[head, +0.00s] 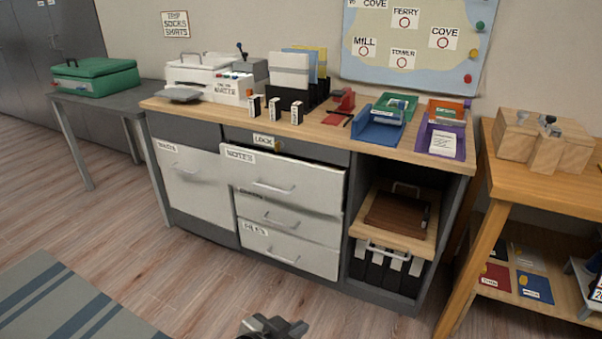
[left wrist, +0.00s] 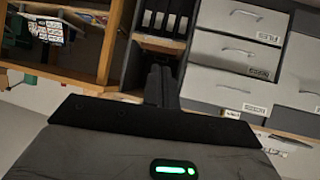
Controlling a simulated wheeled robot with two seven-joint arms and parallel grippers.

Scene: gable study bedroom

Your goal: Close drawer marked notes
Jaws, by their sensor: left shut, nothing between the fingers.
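The drawer marked notes (head: 288,187) is the top white drawer of the grey desk unit. It stands partly out, with its front forward of the drawers below and a dark gap along its top edge. Its bar handle (head: 273,187) is at mid-front. In the left wrist view, which is turned over, the notes drawer (left wrist: 215,90) appears lowest of the stacked drawers. My left gripper (head: 280,325) is at the bottom edge of the head view, low in front of the unit and apart from the drawer. Its fingers (left wrist: 160,85) are shut and empty. My right gripper is not in view.
A middle drawer (head: 290,218) and a files drawer (head: 290,254) sit below. A white bin-like front (head: 195,185) is at left, open shelves with a wooden board (head: 395,213) at right. A wooden table (head: 550,185) stands further right. The floor in front is clear.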

